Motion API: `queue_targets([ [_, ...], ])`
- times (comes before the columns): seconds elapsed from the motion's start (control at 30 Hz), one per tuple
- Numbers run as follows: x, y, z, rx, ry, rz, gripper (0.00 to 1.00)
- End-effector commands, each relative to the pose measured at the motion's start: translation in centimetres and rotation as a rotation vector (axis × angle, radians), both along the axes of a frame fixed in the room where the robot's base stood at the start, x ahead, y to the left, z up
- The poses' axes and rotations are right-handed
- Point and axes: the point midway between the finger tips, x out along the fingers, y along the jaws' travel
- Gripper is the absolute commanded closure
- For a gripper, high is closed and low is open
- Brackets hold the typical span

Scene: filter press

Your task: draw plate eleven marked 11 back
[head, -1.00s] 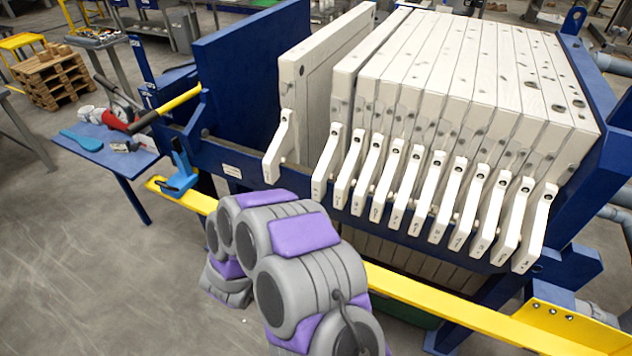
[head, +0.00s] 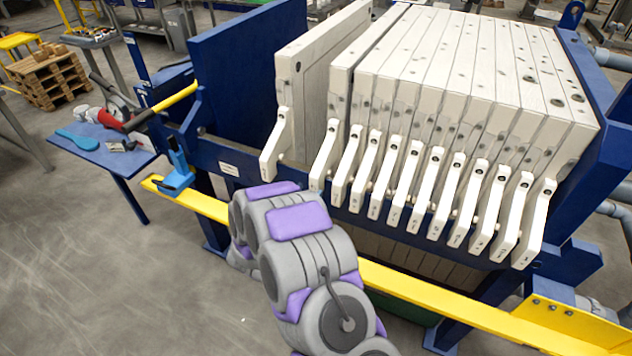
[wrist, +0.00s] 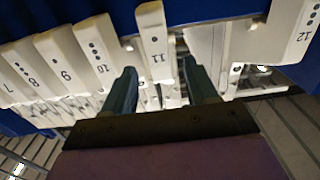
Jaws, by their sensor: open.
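The plates are pale slabs with numbered handles. The handle marked 11 (wrist: 154,42) hangs in the middle of the wrist view. My gripper (wrist: 160,67) is open, its dark fingertips on either side of the lower part of this handle; I cannot tell whether they touch it. Handle 12 (wrist: 298,32) is to the right across a wide gap, and handle 10 (wrist: 98,52) is to the left. In the head view the handle matching 11 (head: 324,157) is at the left end of the packed stack. My arm hides the gripper there.
A single plate (head: 300,75) stands apart to the left in the head view, with free room between it and the blue end plate (head: 240,75). A yellow rail (head: 425,300) runs along the front. A blue side table (head: 100,150) holds tools.

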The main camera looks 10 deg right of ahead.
Motion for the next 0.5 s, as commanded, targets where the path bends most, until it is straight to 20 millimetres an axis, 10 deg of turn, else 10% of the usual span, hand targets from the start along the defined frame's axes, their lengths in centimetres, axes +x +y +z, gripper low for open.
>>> queue_targets([
  [0.5,5.2,-3.8,-0.1,-0.001,0.002,0.000,0.43],
])
